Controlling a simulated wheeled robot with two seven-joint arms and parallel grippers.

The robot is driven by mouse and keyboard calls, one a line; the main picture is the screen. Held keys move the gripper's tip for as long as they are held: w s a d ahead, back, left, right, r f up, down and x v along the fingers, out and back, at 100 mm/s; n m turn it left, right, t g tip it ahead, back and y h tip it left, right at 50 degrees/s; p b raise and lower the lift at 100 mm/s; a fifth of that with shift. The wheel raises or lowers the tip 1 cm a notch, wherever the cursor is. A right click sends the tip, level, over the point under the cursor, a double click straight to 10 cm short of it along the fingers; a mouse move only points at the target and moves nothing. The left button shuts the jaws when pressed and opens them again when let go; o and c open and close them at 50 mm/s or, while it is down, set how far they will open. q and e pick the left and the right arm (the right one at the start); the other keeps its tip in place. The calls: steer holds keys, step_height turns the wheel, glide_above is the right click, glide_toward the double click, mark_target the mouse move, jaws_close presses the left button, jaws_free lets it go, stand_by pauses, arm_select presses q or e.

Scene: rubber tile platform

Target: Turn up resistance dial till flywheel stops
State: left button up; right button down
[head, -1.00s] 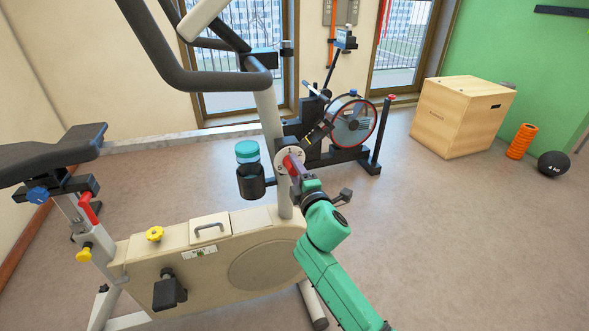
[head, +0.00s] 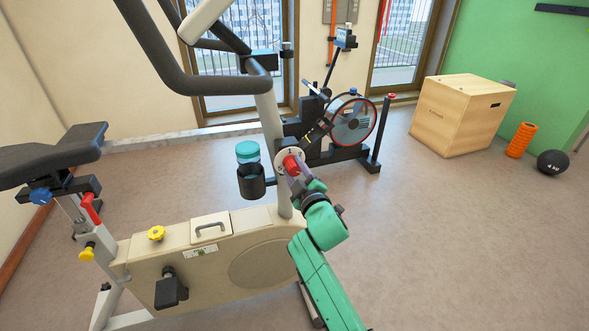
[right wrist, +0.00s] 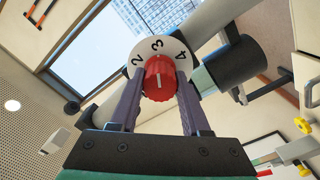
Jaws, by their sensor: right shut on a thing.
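The red resistance dial (head: 290,164) sits on a white round plate on the bike's upright post. In the right wrist view the dial (right wrist: 160,79) is between my purple fingers, which are shut on its two sides. The white plate (right wrist: 143,52) shows the numbers 2, 3 and 4, and the dial's white line points close to 3. My right gripper (head: 293,170) comes in from the lower right. A round panel (head: 264,263) is on the bike's cream casing. I cannot tell whether any flywheel is turning. My left gripper is out of view.
A cup holder with a teal-lidded bottle (head: 248,165) is left of the dial. Dark handlebars (head: 195,85) hang above. Behind stands another machine with a red-rimmed wheel (head: 350,122). A wooden box (head: 462,115) is at right, with clear floor before it.

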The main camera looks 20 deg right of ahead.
steer(key=shift+f, duration=0.1)
steer(key=shift+c, duration=1.9)
jaws_free()
steer(key=shift+s, duration=0.15)
steer(key=s, duration=1.4)
steer(key=shift+s+d, duration=0.15)
steer(key=shift+d, duration=0.3)
